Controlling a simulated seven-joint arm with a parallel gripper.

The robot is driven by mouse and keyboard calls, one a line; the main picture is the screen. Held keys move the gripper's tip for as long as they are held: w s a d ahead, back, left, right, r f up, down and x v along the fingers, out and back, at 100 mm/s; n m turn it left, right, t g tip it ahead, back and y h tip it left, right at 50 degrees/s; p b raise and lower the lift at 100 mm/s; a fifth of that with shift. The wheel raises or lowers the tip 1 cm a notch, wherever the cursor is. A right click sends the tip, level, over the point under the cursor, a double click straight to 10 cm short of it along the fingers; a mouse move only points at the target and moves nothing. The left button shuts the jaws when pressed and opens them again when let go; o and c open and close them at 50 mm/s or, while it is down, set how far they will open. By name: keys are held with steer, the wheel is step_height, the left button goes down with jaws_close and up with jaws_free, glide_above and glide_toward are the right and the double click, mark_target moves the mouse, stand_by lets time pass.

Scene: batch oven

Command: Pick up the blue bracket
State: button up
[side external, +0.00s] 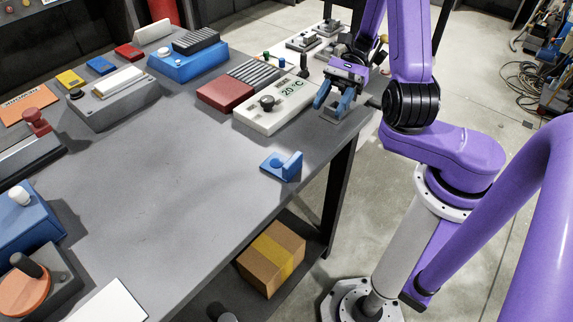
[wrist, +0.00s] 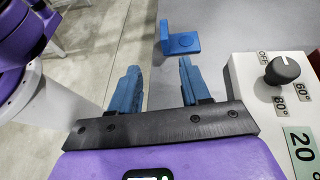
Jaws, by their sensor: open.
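The blue bracket (side external: 283,165) is a small L-shaped piece with a flat base and an upright tab. It lies on the grey table near the right edge. In the wrist view the bracket (wrist: 179,40) shows beyond the fingertips, a little right of the middle. My gripper (side external: 333,100) has blue fingers and is over the table's right edge, beside the white control box and apart from the bracket. In the wrist view my gripper (wrist: 158,80) is open, with nothing between its fingers.
A white control box (side external: 268,122) with a knob and a 20 °C display stands close beside my gripper; it also shows in the wrist view (wrist: 245,95). A red block (side external: 224,93) is next to it. The grey table (side external: 190,170) is clear around the bracket. A cardboard box (side external: 262,270) sits below.

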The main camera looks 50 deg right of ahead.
glide_toward(292, 161)
steer(key=shift+m+t, duration=0.3)
steer(key=shift+m, duration=0.1)
steer(key=x, duration=0.5)
steer(key=shift+s+d+f, duration=0.2)
steer(key=shift+s+f, duration=0.05)
steer(key=shift+f, duration=0.2)
steer(key=shift+r+x, duration=0.2)
steer(key=shift+x, duration=1.1)
steer(key=shift+r+x, duration=0.2)
steer(key=shift+x, duration=1.1)
steer(key=shift+w+a, duration=0.1)
steer(key=shift+a, duration=0.1)
jaws_close()
